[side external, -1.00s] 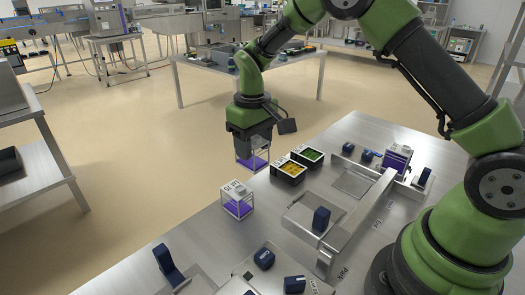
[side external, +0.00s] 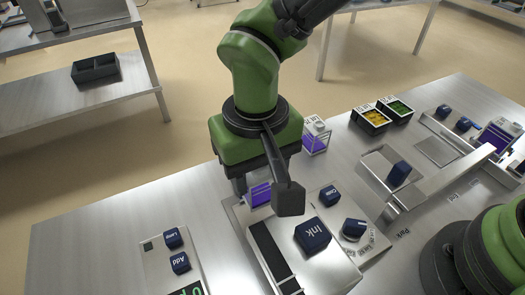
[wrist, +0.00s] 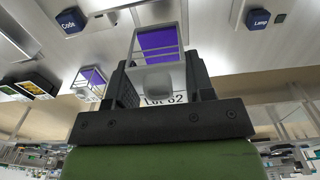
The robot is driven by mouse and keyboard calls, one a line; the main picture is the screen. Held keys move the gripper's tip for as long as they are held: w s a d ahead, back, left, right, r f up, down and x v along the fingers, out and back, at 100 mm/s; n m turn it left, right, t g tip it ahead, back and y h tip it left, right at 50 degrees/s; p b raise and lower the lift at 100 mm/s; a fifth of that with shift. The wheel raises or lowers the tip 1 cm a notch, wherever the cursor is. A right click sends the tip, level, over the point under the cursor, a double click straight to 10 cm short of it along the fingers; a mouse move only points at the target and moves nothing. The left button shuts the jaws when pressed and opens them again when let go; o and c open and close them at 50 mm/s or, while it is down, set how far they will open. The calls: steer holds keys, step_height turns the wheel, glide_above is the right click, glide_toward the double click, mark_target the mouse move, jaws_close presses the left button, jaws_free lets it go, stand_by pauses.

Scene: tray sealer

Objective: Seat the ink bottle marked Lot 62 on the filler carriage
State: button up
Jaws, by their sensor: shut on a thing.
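My gripper (side external: 262,182) is shut on a clear, square-sided bottle of purple ink (side external: 259,195). In the wrist view the bottle (wrist: 158,43) sits between the fingers, and a label reading "Lot 62" shows at its near end. In the side view the bottle hangs upright beside the far end of a steel plate with a black track (side external: 268,248). This may be the filler carriage; I cannot tell for sure. The gripper hides part of the bottle, and I cannot tell whether its base touches anything.
Another purple ink bottle (side external: 316,138) stands behind my gripper. Trays with yellow (side external: 370,118) and green (side external: 396,109) contents stand farther right. A block marked Ink (side external: 313,236) and others lie near the track. A Lamp and Add panel (side external: 172,262) is at left.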

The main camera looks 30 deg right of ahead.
steer(key=shift+f, duration=3.55)
steer(key=shift+f, duration=0.2)
steer(key=o, duration=1)
steer(key=shift+r, duration=0.15)
steer(key=shift+r, duration=3.9)
steer(key=shift+d, duration=0.1)
